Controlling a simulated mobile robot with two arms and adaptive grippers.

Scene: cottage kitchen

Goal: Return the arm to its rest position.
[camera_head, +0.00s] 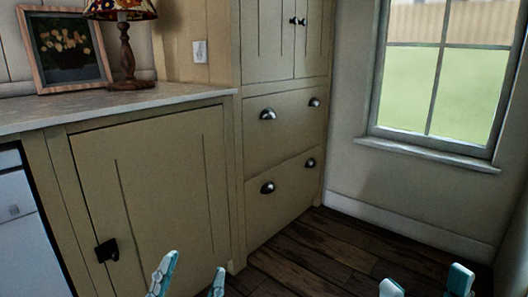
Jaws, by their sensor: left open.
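Only the light-blue fingertips of my two grippers show, at the bottom edge of the head view. My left gripper (190,278) is open, its two fingertips apart with nothing between them, in front of the foot of the beige cabinet. My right gripper (425,284) also has its fingertips apart and looks empty, over the dark wooden floor. Both arms and the rest of both grippers are out of view below.
A beige cupboard door (155,190) is closed under a pale countertop (60,112), which holds a framed picture (65,50) and a lamp (125,45). A tall cabinet has closed drawers (283,150). Bare dark floor (335,250) extends below the window (440,75).

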